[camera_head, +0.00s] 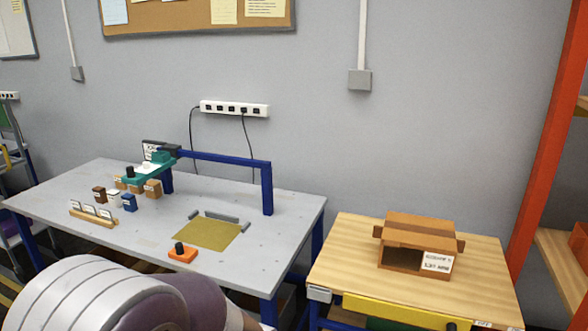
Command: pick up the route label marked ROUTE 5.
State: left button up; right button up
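A small wooden rack (93,219) stands at the left front of the grey table and holds a row of small white cards (90,208). The print on the cards is too small to read, so I cannot tell which one is marked ROUTE 5. A white label with dark print (437,263) is on the front of a brown box (418,224) on the right table; its wording is not clear. A bulky part of my own arm fills the lower left. Neither of my grippers is in view.
A plotter with a blue frame (225,158) and teal carriage (150,168) stands on the grey table (270,250). Small coloured blocks (129,202) stand behind the rack. A yellow-green mat (207,233) and an orange button box (182,254) are near the middle.

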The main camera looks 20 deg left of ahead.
aim_at(91, 209)
jog(key=j, duration=0.75)
jog(key=i+j+u, duration=0.1)
jog(key=j, duration=0.6)
jog(key=i+j+u, duration=0.1)
jog(key=j, duration=0.65)
jog(key=i+j, duration=0.1)
jog(key=j, duration=0.6)
jog(key=i+j+u, duration=0.1)
jog(key=j, duration=0.6)
jog(key=i+j, duration=0.1)
jog(key=j, duration=0.65)
jog(key=i+j+u, duration=0.1)
jog(key=j, duration=0.6)
jog(key=i+j+u, duration=0.1)
jog(key=j, duration=0.6)
jog(key=i, duration=0.1)
